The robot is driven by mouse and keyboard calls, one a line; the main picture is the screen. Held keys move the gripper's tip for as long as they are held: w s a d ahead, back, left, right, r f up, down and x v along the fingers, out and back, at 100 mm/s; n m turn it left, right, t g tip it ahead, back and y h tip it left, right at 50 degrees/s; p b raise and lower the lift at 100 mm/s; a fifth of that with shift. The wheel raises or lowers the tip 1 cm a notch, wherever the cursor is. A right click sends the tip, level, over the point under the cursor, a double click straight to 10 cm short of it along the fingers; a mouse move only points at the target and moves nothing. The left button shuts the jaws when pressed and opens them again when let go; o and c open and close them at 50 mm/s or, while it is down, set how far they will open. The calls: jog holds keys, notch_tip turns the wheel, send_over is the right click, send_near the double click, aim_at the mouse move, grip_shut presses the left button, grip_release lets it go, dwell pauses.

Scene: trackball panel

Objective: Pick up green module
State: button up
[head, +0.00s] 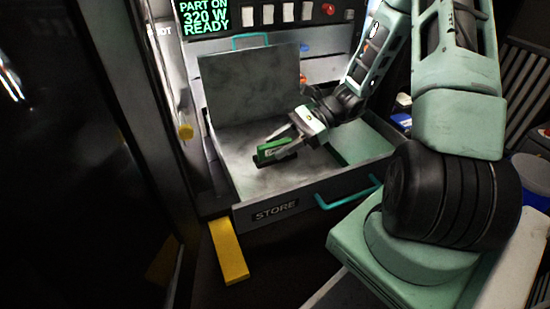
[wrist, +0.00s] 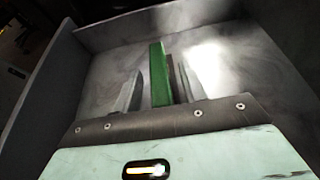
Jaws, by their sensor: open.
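The green module (head: 270,151) is a small green block in the open grey drawer labelled STORE (head: 275,212). My gripper (wrist: 157,92) is open. Whether a finger touches the module I cannot tell.
A grey upright plate (head: 251,83) stands at the drawer's back left. The drawer front has a teal handle (head: 348,193). A panel with a screen (head: 206,17) and buttons is behind. A yellow bar (head: 229,252) is below left. The drawer floor around the module is mostly clear.

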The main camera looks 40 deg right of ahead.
jog(key=shift+x, duration=0.9)
jog(key=shift+c, duration=0.3)
grip_shut()
